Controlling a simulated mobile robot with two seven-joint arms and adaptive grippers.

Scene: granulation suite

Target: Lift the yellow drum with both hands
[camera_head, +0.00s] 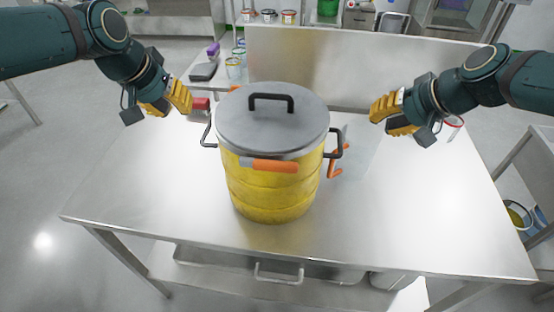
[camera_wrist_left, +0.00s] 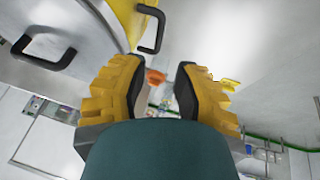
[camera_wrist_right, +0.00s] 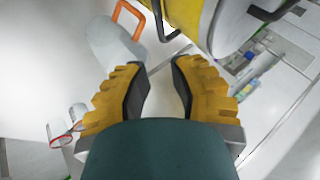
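The yellow drum (camera_head: 272,190) stands upright on the steel table, with a grey lid (camera_head: 245,125) and a black top handle (camera_head: 270,97). A black side handle (camera_head: 207,135) sticks out on its left, and another (camera_head: 335,146) on its right. My left gripper (camera_head: 180,97) is open and empty, up and left of the drum, apart from it. The left wrist view shows the left handle (camera_wrist_left: 157,28) just beyond the fingers. My right gripper (camera_head: 382,108) is open and empty, right of the drum. The right wrist view shows the drum side (camera_wrist_right: 185,15) ahead.
An orange-handled scoop (camera_head: 335,165) lies close to the drum's right. A raised steel panel (camera_head: 370,75) stands at the back.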

